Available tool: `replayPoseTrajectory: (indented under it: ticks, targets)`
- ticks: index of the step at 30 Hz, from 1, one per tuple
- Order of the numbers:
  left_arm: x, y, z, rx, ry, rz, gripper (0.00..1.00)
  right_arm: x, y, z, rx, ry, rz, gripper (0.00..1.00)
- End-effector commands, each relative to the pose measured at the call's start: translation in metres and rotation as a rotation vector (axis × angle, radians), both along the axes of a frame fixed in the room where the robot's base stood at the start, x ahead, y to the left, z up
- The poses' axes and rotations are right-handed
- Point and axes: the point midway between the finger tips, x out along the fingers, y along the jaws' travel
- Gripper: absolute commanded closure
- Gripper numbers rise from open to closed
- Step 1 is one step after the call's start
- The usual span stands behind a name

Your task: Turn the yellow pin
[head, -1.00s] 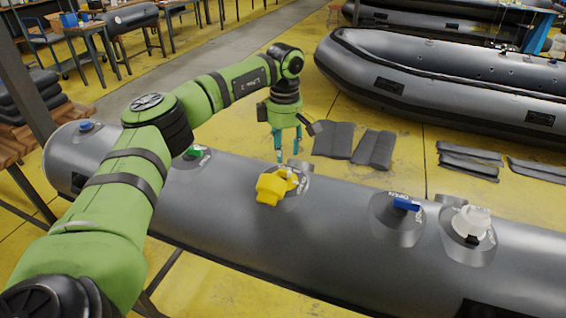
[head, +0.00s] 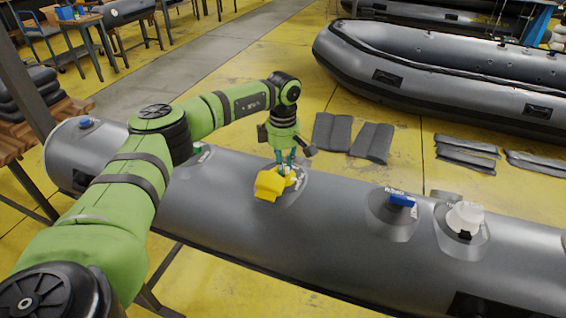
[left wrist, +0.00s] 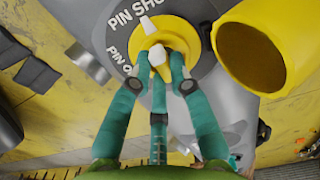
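The yellow pin (left wrist: 160,60) has a pale raised tab in a yellow ring on the round dark valve plate (left wrist: 118,12) with white "PIN" lettering. It shows small in the head view (head: 293,183), below my left gripper (head: 285,170). In the left wrist view the teal fingers of my left gripper (left wrist: 160,66) reach down on both sides of the tab, apart from each other; contact is not clear. A third finger hides part of the ring. The big yellow cap (head: 268,186) hangs beside the pin. My right gripper is not in view.
The valve sits on a grey tube (head: 330,220). A blue valve (head: 401,200) and a white valve (head: 465,217) are farther right on it, a green one (head: 200,150) to the left. Grey pads (head: 332,132) lie on the yellow floor behind, near a boat (head: 440,75).

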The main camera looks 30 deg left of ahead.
Motion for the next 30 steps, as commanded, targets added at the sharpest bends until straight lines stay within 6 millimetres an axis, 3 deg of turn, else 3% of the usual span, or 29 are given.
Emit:
replayPoseTrajectory:
  ticks: [14, 30]
  targets:
    - [-0.0002, 0.0003, -0.0008, -0.001, 0.003, 0.125, 1.0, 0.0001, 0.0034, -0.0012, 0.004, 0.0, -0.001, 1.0]
    - [0.0, 0.0028, -0.0003, -0.001, 0.002, 0.612, 1.0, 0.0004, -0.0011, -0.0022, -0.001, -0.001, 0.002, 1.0]
